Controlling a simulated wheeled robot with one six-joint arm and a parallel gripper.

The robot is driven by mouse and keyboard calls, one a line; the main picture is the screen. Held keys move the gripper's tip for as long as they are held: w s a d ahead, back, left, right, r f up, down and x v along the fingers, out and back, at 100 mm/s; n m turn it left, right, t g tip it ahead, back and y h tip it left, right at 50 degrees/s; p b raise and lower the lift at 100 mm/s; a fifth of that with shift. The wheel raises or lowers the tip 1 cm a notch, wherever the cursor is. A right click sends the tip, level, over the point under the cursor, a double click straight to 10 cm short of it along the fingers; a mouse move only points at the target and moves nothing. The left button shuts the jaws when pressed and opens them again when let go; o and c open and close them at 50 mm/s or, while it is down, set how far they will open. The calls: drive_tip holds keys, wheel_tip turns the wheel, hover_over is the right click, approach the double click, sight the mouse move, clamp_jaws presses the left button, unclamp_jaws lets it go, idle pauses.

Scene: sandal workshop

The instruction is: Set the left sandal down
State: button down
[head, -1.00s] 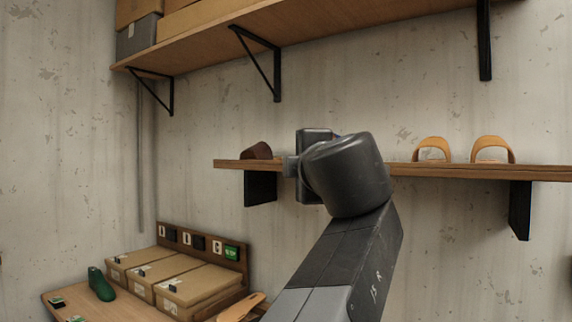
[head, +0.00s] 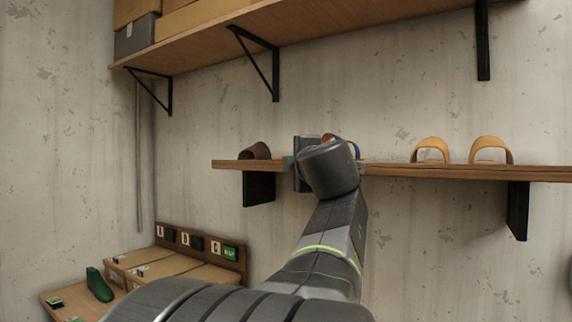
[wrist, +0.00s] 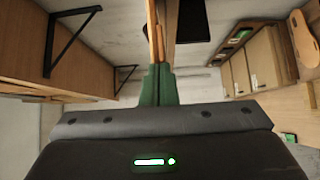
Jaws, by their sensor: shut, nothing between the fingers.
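My gripper (head: 289,163) is at the front of the wall shelf (head: 440,171) in the head view, largely hidden by my wrist. In the wrist view its green fingers (wrist: 158,72) are together with nothing between them, in line with the shelf plank (wrist: 161,28). A dark brown sandal (head: 257,151) stands on the shelf left of my gripper. A blue-edged sandal (head: 355,144) shows partly behind my wrist. Two tan sandals (head: 431,149) (head: 491,149) stand side by side further right. I cannot tell which one is the left sandal of the task.
An upper shelf (head: 195,57) on black brackets carries boxes. Below left, a table (head: 52,296) holds a green shoe form (head: 99,285) and cardboard boxes (head: 175,266) before a labelled board (head: 200,243). Bare shelf shows between the blue-edged and tan sandals.

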idle(0.3)
drive_tip(key=w+d+p, duration=0.1)
drive_tip(key=w, duration=0.1)
drive_tip(key=w+d+p, duration=0.1)
drive_tip(key=w+d, duration=0.1)
drive_tip(key=w+d+p, duration=0.1)
drive_tip(key=w, duration=0.1)
drive_tip(key=shift+w+d+p, duration=0.15)
drive_tip(key=shift+p, duration=0.2)
